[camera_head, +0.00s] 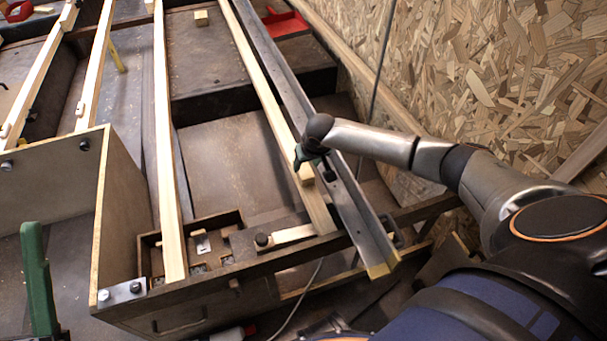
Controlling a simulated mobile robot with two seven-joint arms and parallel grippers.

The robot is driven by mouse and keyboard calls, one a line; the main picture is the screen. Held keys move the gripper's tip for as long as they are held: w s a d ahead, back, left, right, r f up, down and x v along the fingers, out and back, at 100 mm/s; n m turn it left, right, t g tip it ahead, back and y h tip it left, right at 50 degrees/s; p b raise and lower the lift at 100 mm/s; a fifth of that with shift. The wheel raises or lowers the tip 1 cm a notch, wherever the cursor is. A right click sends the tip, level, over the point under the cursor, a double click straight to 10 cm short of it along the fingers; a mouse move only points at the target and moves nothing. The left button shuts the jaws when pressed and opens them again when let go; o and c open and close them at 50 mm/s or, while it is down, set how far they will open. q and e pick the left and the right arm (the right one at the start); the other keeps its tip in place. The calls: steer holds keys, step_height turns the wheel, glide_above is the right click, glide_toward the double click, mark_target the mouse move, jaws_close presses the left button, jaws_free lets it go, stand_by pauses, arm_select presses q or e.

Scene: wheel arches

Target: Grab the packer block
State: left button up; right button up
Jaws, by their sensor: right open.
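A small pale wooden block (305,174), which looks like the packer block, sits on the light wooden rail (262,95) beside the grey metal rail. My right gripper (304,159) is right at this block, at its far end. Its fingers are small, dark and partly hidden by my wrist, so I cannot tell whether they touch the block. The right gripper is open. Another small pale block (201,18) lies far back on the dark surface. My left gripper is out of view.
The grey metal rail (345,205) runs close along the right of the wooden rail. A chipboard wall (500,60) stands at the right. A tray (218,222) with small hardware sits at the near end. A green upright handle (38,280) is at the lower left.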

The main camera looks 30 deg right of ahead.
mark_target(305, 170)
steer(key=b+x, duration=0.2)
steer(key=x, duration=0.2)
steer(key=shift+s+f, duration=0.1)
steer(key=shift+f, duration=0.1)
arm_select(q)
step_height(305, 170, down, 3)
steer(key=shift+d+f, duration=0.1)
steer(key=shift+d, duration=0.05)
arm_select(e)
steer(key=shift+a, duration=0.1)
jaws_close()
